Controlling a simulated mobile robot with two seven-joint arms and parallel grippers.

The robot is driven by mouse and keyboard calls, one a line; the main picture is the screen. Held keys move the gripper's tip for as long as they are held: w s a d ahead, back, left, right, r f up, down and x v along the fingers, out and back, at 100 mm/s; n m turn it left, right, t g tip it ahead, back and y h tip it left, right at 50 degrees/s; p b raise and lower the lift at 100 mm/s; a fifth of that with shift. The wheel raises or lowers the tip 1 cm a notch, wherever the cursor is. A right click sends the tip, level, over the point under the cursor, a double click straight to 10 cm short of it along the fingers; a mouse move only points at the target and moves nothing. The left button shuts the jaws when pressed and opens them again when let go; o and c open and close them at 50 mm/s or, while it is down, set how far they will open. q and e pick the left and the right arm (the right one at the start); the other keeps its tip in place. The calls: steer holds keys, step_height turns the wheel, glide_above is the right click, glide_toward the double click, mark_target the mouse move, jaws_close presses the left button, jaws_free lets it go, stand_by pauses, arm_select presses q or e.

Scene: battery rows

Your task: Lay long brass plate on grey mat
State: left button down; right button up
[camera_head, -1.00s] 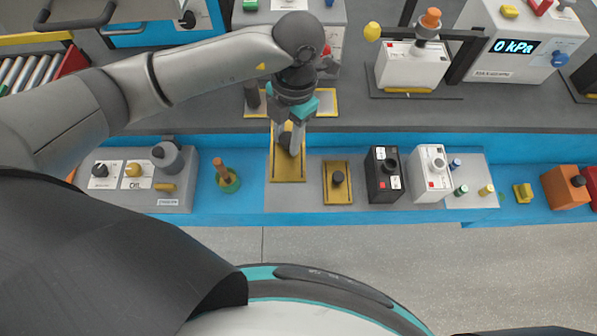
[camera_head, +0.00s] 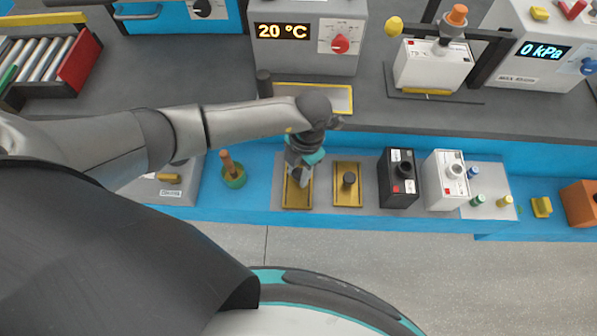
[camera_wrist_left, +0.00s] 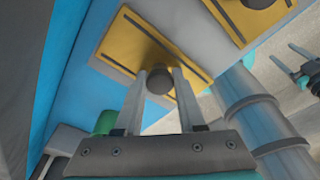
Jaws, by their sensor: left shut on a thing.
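The long brass plate (camera_head: 290,201) is under my left gripper (camera_head: 301,174), in front of the grey mat's (camera_head: 323,198) left part. In the left wrist view, the gripper (camera_wrist_left: 160,78) is shut on the dark round knob (camera_wrist_left: 160,82) of the plate (camera_wrist_left: 130,42). The gripper and arm hide the plate's far end in the head view. The plate is over the mat, beside the short brass plate (camera_head: 347,196); I cannot tell whether it touches the mat. My right gripper (camera_wrist_left: 292,62) shows small at the right of the left wrist view, its fingers apart.
A black box (camera_head: 399,180) and a white box (camera_head: 444,181) stand to the right. A green round base with a brown peg (camera_head: 233,176) stands close to the left. A yellow-framed pad (camera_head: 320,97) lies behind, below the 20 °C unit (camera_head: 305,45).

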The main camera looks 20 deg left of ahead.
arm_select(q)
steer(key=shift+f, duration=0.15)
steer(key=c, duration=0.9)
jaws_free()
steer(key=shift+f, duration=0.1)
steer(key=shift+c, duration=0.2)
steer(key=o, duration=0.4)
steer(key=shift+o, duration=0.2)
steer(key=shift+r, duration=0.25)
step_height(320, 180, up, 12)
steer(key=w+p, duration=0.1)
steer(key=p, duration=0.1)
steer(key=shift+w+d, duration=0.3)
steer(key=shift+d, duration=0.1)
steer(key=shift+f, duration=0.1)
